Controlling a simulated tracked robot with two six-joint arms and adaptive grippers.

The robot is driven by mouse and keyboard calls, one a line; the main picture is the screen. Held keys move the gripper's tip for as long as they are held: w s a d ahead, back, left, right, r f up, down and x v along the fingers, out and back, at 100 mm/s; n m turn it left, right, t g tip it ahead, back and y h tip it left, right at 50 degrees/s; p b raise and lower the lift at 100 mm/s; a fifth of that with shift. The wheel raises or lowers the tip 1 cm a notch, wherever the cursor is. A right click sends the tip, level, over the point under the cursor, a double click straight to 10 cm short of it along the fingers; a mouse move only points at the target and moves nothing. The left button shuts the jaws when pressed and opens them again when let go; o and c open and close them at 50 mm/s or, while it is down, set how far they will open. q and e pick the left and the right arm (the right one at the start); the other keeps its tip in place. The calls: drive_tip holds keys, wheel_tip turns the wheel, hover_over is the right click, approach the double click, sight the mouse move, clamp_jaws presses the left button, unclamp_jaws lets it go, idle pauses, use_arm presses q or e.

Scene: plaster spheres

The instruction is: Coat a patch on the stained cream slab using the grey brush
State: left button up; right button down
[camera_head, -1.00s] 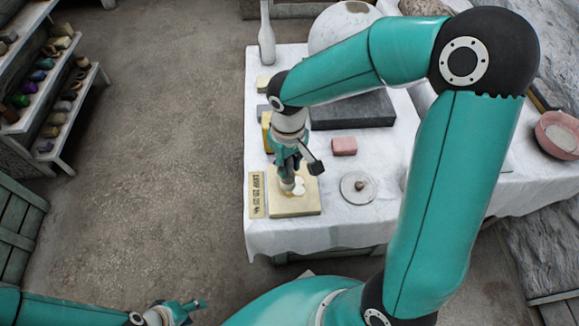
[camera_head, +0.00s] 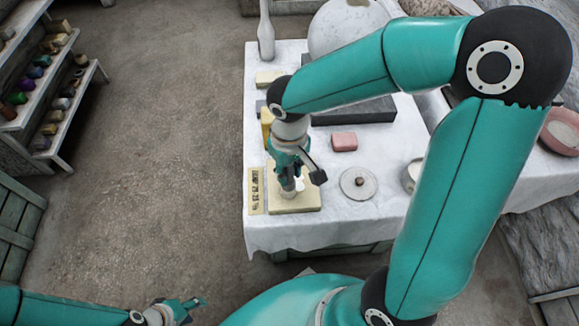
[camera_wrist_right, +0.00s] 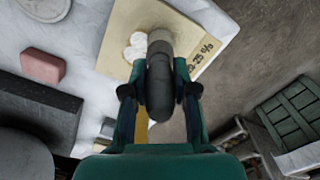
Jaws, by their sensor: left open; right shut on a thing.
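The cream slab (camera_head: 308,203) lies at the table's front left corner. It also shows in the right wrist view (camera_wrist_right: 120,45), with white coated spots (camera_wrist_right: 134,48) on it next to the brush. My right gripper (camera_head: 288,176) is over the slab, pointing down. It is shut on the grey brush (camera_wrist_right: 160,85), whose lower end reaches the slab's surface; whether it touches is hard to tell. The brush hides part of the white area. My left gripper (camera_head: 188,306) is open and empty, low over the floor, away from the table.
A label strip (camera_head: 256,192) lies along the slab's left side. A pink block (camera_head: 344,141), a round grey lid (camera_head: 358,184) and a dark slab (camera_head: 362,110) are nearby on the white-covered table. A pink bowl (camera_head: 560,133) stands at far right. Shelves with coloured pieces (camera_head: 45,105) stand left.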

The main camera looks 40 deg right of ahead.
drive_tip(key=shift+w+d, duration=0.4)
drive_tip(key=shift+w, duration=0.2)
drive_tip(key=shift+w+d+p, duration=0.35)
drive_tip(key=shift+w+d, duration=0.05)
drive_tip(key=shift+w, duration=0.3)
drive_tip(key=shift+s+a+r+p, duration=0.35)
drive_tip(key=shift+s+r, duration=0.3)
drive_tip(key=shift+r, duration=0.05)
drive_tip(key=shift+f, duration=0.15)
drive_tip(key=shift+f+b, duration=0.6)
drive_tip(key=shift+b, duration=0.15)
